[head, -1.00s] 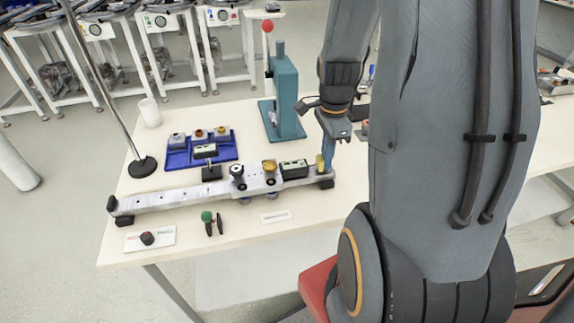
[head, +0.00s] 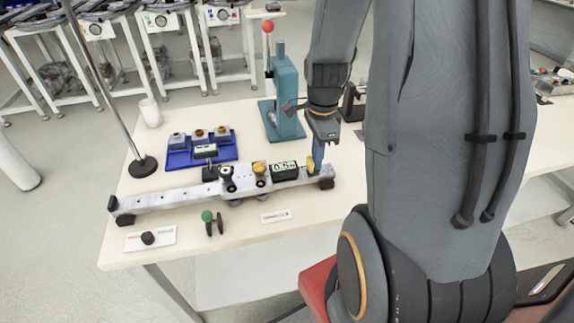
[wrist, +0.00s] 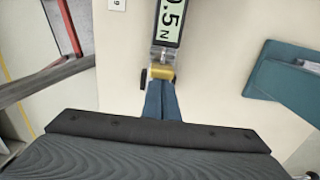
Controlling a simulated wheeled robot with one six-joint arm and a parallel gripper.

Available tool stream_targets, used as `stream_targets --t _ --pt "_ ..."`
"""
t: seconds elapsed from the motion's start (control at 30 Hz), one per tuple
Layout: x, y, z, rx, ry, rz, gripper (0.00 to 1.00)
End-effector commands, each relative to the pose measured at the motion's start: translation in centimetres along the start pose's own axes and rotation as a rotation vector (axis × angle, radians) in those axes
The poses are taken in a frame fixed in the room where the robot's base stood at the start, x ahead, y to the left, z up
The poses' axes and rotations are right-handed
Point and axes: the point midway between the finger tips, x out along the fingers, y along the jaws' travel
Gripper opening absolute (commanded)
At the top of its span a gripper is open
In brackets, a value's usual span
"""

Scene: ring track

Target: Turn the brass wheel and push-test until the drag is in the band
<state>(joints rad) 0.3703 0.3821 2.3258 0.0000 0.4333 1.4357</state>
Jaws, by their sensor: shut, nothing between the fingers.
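The brass wheel (head: 259,168) sits on top of the grey carriage (head: 243,181) on the long metal rail (head: 165,200). A force gauge (head: 285,169) stands at the carriage's right and its display reads about 0.5 N; the display also shows in the wrist view (wrist: 170,22). A yellow end piece (wrist: 161,72) is on the gauge's near end. My gripper (head: 317,171) is shut and empty, its blue fingertips against or very close to that piece. In the wrist view, my fingertips (wrist: 161,84) meet its near side. The brass wheel is not seen in the wrist view.
A blue tray (head: 178,161) with small blocks and a teal press (head: 287,105) stand behind the rail. A dark knob on a labelled plate (head: 150,239), a green-topped tool (head: 208,217) and a white card (head: 275,216) lie in front. A lamp stand (head: 142,166) is at the left.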

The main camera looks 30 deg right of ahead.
Motion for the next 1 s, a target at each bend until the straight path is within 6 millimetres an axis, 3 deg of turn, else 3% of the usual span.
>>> stream_targets --t 1.0 --pt "0.0 0.0 2.8 -0.001 0.000 0.001 0.00"
